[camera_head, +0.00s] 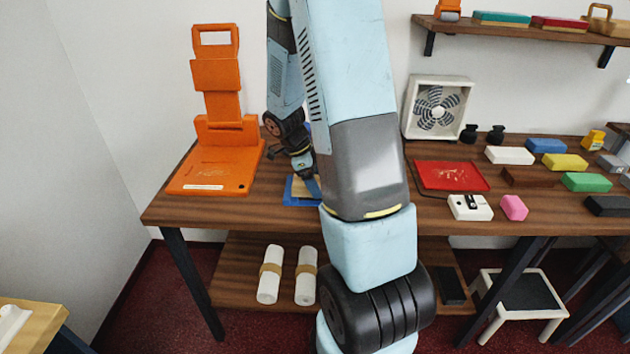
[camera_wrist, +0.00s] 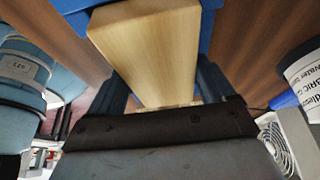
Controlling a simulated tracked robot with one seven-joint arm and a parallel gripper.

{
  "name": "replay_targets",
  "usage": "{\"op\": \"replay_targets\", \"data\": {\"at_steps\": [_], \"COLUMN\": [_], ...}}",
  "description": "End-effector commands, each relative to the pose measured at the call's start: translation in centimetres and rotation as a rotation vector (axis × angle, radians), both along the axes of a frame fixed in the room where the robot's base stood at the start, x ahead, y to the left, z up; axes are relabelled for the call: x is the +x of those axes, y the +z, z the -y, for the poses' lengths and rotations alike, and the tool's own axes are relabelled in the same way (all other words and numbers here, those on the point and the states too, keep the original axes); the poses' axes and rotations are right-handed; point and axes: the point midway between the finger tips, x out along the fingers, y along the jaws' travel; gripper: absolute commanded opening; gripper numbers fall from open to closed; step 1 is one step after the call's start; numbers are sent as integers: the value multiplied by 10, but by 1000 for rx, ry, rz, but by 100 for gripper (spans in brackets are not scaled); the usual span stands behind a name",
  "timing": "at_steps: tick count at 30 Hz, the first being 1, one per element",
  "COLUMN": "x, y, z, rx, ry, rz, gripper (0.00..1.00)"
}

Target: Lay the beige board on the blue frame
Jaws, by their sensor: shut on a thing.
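The beige board (camera_wrist: 150,45) is a pale wooden slab and fills the upper middle of the wrist view. My gripper (camera_wrist: 165,85) is shut on its near end, with a dark finger on each side. The blue frame (camera_wrist: 208,14) shows behind the board's far end, on the brown tabletop. In the head view the blue frame (camera_head: 291,194) lies near the table's front edge, partly hidden by my arm. A small part of the beige board (camera_head: 299,187) shows over it, beneath my gripper (camera_head: 307,178). I cannot tell whether the board touches the frame.
An orange stand (camera_head: 215,165) is left of the frame. A red tray (camera_head: 450,176) and a white fan (camera_head: 437,108) are to the right, with several coloured blocks beyond. In the wrist view, a blue container (camera_wrist: 20,85) and a white labelled container (camera_wrist: 305,75) flank the gripper.

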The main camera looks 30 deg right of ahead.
Motion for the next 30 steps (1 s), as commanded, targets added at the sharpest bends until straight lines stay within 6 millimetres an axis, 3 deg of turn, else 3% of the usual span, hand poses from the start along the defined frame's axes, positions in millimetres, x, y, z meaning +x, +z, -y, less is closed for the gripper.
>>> {"op": "replay_targets", "data": {"at_steps": [21,22,27,30], "x": [0,0,0,0], "y": [-6,-6,-6,-6], "z": [0,0,0,0], "rx": [-1,0,0,0], "ry": [1,1,1,1], "rz": [-1,0,0,0], "gripper": [47,86,100,100]}}
